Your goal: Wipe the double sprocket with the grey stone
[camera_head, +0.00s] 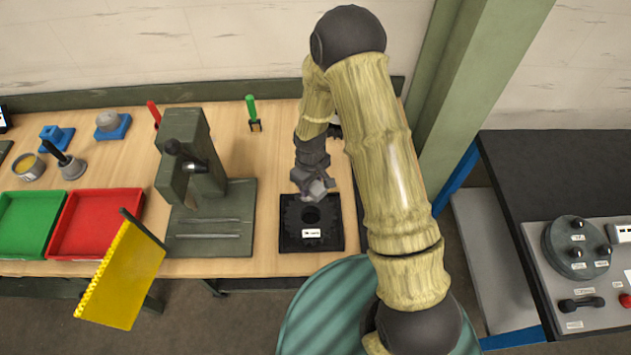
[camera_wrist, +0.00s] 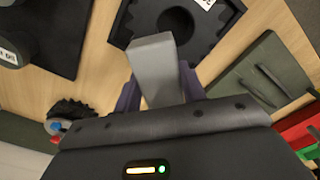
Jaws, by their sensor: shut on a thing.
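My gripper (camera_head: 318,190) is shut on the grey stone (camera_wrist: 158,65), a plain grey block that sticks out from between the jaws in the wrist view. It is above the far part of a black square piece (camera_head: 327,242) with a white label, a round dark hole and toothed edges. That piece also shows beyond the stone in the wrist view (camera_wrist: 208,38). A dark toothed wheel (camera_wrist: 72,108) shows at the lower left of the wrist view. I cannot tell for sure which toothed shape is the double sprocket, nor whether the stone touches anything.
A green press (camera_head: 185,150) stands left of the black piece, with red (camera_head: 100,194) and green (camera_head: 42,191) trays farther left. A yellow panel (camera_head: 125,275) is at the front. A green-handled tool (camera_head: 251,108) stands behind. Dark cylinders (camera_wrist: 20,40) show in the wrist view.

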